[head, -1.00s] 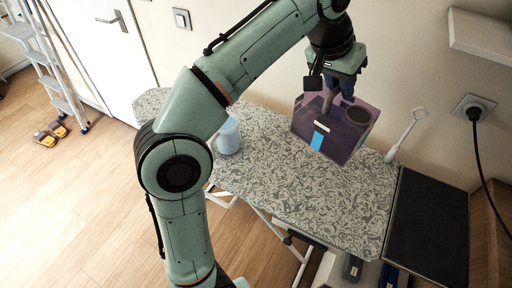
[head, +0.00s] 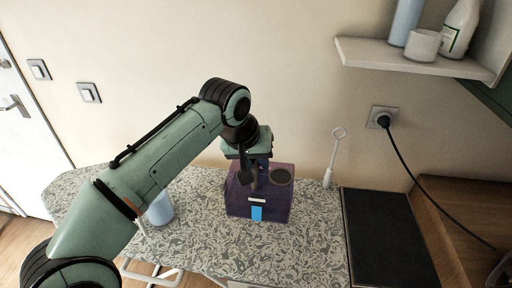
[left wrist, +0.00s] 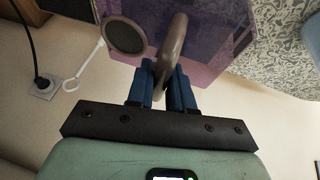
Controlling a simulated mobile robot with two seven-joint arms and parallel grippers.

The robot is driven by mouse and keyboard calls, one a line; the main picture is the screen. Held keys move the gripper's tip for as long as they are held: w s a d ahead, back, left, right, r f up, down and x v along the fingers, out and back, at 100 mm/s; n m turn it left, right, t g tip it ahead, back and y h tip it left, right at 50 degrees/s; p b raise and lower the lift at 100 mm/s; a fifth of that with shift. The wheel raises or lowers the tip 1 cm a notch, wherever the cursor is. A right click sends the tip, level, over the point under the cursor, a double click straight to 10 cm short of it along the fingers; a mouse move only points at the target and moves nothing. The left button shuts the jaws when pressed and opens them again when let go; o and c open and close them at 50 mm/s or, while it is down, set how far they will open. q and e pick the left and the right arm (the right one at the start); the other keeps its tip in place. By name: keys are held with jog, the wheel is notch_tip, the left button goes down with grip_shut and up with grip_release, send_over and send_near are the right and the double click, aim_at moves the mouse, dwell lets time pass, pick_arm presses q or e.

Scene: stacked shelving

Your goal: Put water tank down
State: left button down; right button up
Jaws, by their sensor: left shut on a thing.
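The water tank is a purple, see-through box (head: 279,207) with a dark round cap and a blue label on its front. In the head view it is at the patterned ironing board (head: 310,239), upright; I cannot tell whether its base touches the cover. My left gripper (head: 258,172) is above it, shut on its grey-brown handle. In the left wrist view the blue fingers (left wrist: 168,88) close around the handle (left wrist: 172,50), with the tank (left wrist: 200,28) beyond. My right gripper is not in view.
A light blue cup (head: 160,209) stands left of the tank. A white brush-like tool (head: 331,165) stands at the back right, beside a dark panel (head: 385,240). A wall shelf (head: 410,62) with bottles and a cup is at upper right. A cord hangs from the socket (head: 383,117).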

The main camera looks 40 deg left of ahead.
aim_at(244, 188)
pick_arm(q)
notch_tip(244, 188, down, 4)
jog(key=shift+f+b, duration=0.15)
jog(key=shift+b, duration=0.4)
jog(key=shift+f+b, duration=0.65)
jog(key=shift+f, duration=1.8)
jog(key=c, duration=1)
grip_release()
jog(key=shift+f, duration=0.25)
jog(key=shift+r, duration=0.25)
jog(key=p+v, duration=0.2)
jog(key=v, duration=0.9)
jog(key=shift+s+d+r, duration=0.1)
jog(key=shift+s+r, duration=0.1)
jog(key=shift+r, duration=0.15)
